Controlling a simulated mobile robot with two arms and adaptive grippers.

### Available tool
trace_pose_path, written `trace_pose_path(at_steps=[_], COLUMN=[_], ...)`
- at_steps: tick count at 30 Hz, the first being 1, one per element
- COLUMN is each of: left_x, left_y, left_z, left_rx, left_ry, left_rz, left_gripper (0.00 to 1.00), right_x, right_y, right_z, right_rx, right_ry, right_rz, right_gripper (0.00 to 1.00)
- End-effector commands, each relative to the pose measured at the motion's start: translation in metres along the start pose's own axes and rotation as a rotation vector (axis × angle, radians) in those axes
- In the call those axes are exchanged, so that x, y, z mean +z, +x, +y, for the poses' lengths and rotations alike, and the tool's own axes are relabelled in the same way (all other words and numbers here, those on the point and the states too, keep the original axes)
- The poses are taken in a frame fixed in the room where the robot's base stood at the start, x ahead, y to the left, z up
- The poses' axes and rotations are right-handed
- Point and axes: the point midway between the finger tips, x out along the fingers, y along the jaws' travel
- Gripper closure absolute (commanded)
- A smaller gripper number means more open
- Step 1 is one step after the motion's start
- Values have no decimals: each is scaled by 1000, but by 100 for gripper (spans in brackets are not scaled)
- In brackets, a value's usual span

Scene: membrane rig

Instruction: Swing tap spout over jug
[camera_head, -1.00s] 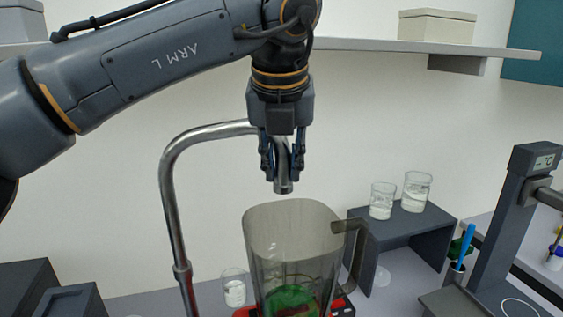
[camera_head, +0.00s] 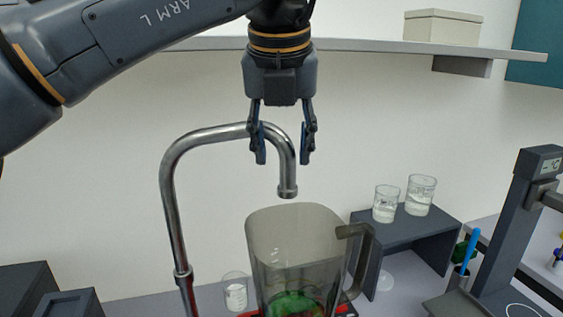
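The chrome tap spout (camera_head: 213,137) rises at the left, bends over, and ends in a downward outlet. The outlet hangs above the mouth of the clear grey jug (camera_head: 300,240), apart from its rim. The jug has a handle on its right side and something green inside. My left gripper (camera_head: 283,160) points down around the top of the spout's downward end, with its fingers spread. There is a gap between the right finger and the spout, and the left finger overlaps the spout in the picture. My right gripper is not in view.
Two glass beakers (camera_head: 386,203) with clear liquid stand on a dark riser (camera_head: 415,237) at the right. Another small beaker (camera_head: 235,291) is left of the jug. A dark stand (camera_head: 508,220) with a display is at far right. A wall shelf (camera_head: 380,46) with a box runs behind my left arm.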

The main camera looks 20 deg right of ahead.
Motion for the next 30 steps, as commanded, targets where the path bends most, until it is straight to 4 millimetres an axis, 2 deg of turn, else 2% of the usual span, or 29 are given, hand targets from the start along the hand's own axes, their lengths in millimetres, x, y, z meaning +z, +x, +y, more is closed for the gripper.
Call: trace_pose_path(at_steps=[1,3,6,10,15,27,30], left_x=[7,6,5,3,1,0,2], left_y=[-24,-39,-58,-74,-83,-82,-89], left_z=[0,0,0,0,0,0,0], left_rx=[-11,-11,-11,-8,-6,-4,-4], left_ry=[-8,-7,-8,-6,-4,-2,-3], left_rz=[-35,-35,-35,-29,-23,-20,-20], left_gripper=[54,54,54,54,54,54,54], right_x=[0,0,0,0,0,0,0], right_y=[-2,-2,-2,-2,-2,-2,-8], right_z=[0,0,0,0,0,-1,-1], right_rx=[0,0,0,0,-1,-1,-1], right_ry=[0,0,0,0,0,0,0], right_rz=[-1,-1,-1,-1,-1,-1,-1], right_gripper=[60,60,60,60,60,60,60])
